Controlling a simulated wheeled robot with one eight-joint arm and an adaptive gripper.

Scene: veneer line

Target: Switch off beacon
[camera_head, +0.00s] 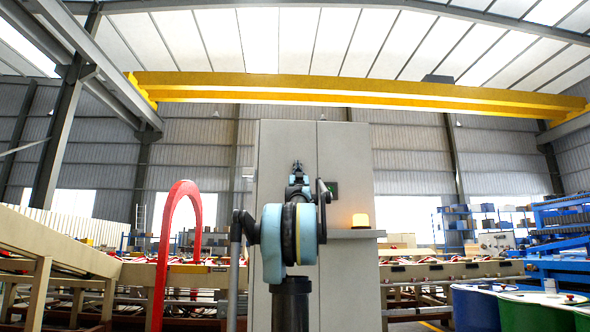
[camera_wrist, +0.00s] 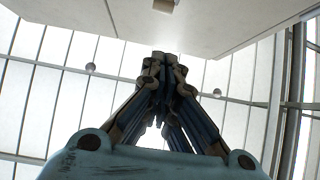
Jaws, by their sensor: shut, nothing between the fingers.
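The beacon (camera_head: 361,220) glows orange and stands on a small grey shelf (camera_head: 352,234) at the right side of a tall pale grey cabinet (camera_head: 344,150). A small dark plate with a green mark (camera_head: 333,188) is on the cabinet front, just right of my arm. My gripper (camera_head: 298,166) is raised in front of the cabinet, left of and higher than the beacon in the picture. In the wrist view my gripper (camera_wrist: 164,58) is shut and empty, its fingertips together just below a pale block (camera_wrist: 165,5) on the cabinet face (camera_wrist: 215,20). The beacon is not in the wrist view.
A red hoop (camera_head: 172,225) stands to the left, in front of a beige conveyor (camera_head: 70,245). Blue and green drums (camera_head: 480,308) stand at the lower right. Blue machinery (camera_head: 565,235) is at the far right. A yellow crane beam (camera_head: 350,90) spans high overhead.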

